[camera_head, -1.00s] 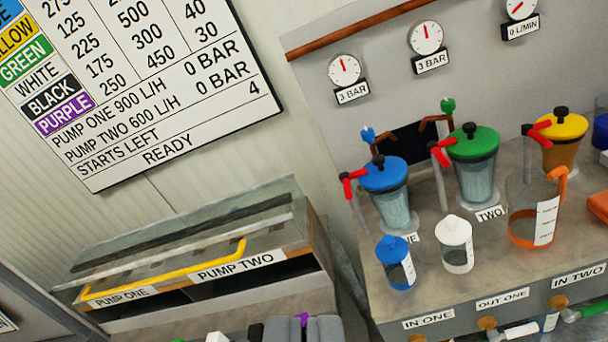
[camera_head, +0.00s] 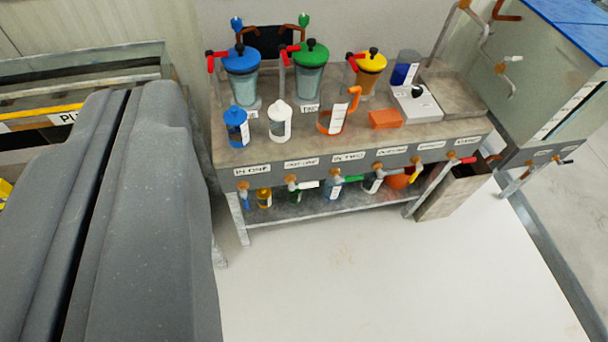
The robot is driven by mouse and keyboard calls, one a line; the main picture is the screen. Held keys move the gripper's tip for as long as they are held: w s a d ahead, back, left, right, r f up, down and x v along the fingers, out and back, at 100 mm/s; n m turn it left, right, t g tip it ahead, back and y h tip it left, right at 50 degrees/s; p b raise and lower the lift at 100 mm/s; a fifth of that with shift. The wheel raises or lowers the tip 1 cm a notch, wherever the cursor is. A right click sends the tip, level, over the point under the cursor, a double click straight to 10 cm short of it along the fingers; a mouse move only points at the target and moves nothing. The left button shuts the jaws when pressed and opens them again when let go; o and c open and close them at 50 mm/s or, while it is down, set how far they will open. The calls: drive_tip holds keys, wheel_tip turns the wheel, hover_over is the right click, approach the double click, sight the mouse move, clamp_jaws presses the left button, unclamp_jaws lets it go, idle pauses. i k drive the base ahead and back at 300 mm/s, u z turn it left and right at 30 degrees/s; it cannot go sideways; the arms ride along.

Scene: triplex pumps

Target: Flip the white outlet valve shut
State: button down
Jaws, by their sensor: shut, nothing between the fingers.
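The white valve (camera_head: 308,184) is on the front of the pump bench, under the second label from the left, which reads OUT ONE in the earlier frame. Its small white handle points sideways to the right from a brass-coloured body. My gripper (camera_head: 115,105) fills the left side of the view, large and close to the camera. Its two grey fingers are shut together with only a thin dark line between them, and nothing is held. The gripper appears to the left of the valve and well apart from it. The fingers hide part of the left background.
Several other valves line the bench front, including a green-handled one (camera_head: 350,178) just right of the white valve. Jars stand on the bench top (camera_head: 230,150), and containers sit on the lower shelf (camera_head: 330,211). A grey bin (camera_head: 455,192) stands at the right. The pale floor (camera_head: 370,275) in front is clear.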

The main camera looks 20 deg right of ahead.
sight(309, 185)
drive_tip(key=u, duration=0.8)
drive_tip(key=k, duration=0.55)
drive_tip(key=z, duration=1.5)
drive_tip(key=i, duration=1)
